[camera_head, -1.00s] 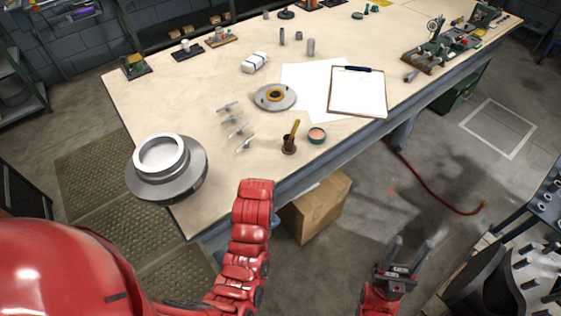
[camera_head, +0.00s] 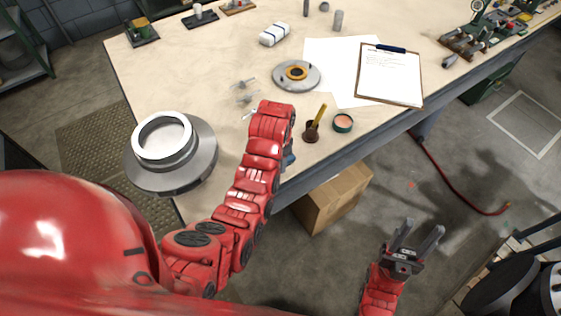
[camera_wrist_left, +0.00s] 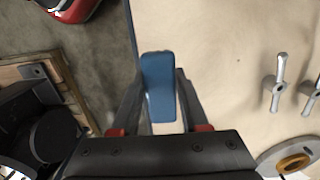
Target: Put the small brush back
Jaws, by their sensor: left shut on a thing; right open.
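A yellow-handled stick (camera_head: 318,118), which looks like the small brush, stands tilted in a small dark brown cup (camera_head: 311,133) near the table's front edge. Its lower end is hidden in the cup. My left gripper (camera_wrist_left: 158,92) is shut on a blue block-like thing (camera_wrist_left: 158,78), seen between its fingers in the left wrist view. In the head view the left arm hides most of that hand; a bit of blue shows beside the arm, left of the cup. My right gripper (camera_head: 420,231) is open and empty, over the floor right of the table.
A flanged disc (camera_head: 297,76), a clipboard (camera_head: 390,78) and a large grey ring housing (camera_head: 172,160) lie on the table. Metal wing pieces (camera_wrist_left: 279,82) lie near the left gripper. A cardboard box (camera_head: 333,198) stands below.

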